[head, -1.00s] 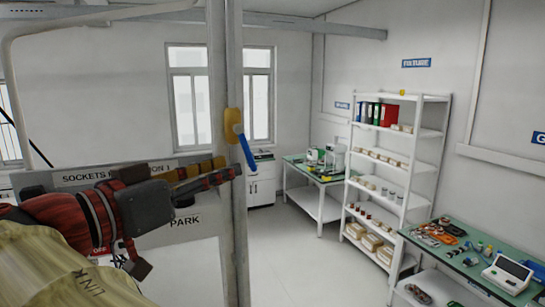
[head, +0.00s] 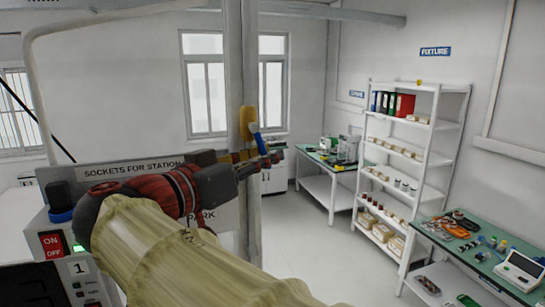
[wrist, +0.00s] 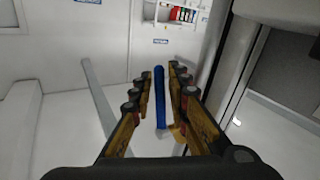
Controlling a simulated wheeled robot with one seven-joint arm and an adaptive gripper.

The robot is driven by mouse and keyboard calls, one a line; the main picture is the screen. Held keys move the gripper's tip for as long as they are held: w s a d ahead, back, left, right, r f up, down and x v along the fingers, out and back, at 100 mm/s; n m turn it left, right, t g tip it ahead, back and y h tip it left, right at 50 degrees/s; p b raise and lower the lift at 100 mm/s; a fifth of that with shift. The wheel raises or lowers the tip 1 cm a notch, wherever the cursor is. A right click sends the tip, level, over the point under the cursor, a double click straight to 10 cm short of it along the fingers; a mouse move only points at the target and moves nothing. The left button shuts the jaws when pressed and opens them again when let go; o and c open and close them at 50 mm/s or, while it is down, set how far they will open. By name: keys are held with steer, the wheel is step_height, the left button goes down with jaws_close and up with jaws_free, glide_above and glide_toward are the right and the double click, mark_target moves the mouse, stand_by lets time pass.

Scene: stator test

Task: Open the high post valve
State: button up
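The high post valve has a yellow body (head: 247,120) on the grey post (head: 250,60) and a blue lever (head: 259,143) slanting down and right from it. My gripper (head: 280,153) reaches across the post from the left, its fingers at the lever's lower end in the head view. In the wrist view my gripper (wrist: 163,70) is open, with the blue lever (wrist: 160,100) between its two orange-brown fingers. A gap shows on each side of the lever. Whether a finger touches it out of sight, I cannot tell.
A sockets panel (head: 110,170) stands behind my arm, left of the post. An ON/OFF switch box (head: 52,243) is at lower left. A white shelf (head: 412,84) and green-topped benches (head: 440,230) stand to the right. The floor (head: 310,260) between is clear.

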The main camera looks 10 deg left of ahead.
steer(key=shift+c, duration=1.2)
jaws_close()
steer(key=shift+s+a+f+m+g+y+b, duration=0.1)
steer(key=shift+s+a+m+g+y+b, duration=0.3)
steer(key=shift+g+b, duration=0.5)
steer(key=shift+s+a+f+m+g+y+b, duration=0.15)
steer(key=shift+a+m+g+y+b, duration=0.35)
steer(key=shift+b, duration=0.6)
steer(key=shift+r, duration=0.1)
steer(key=shift+o, duration=1.4)
jaws_free()
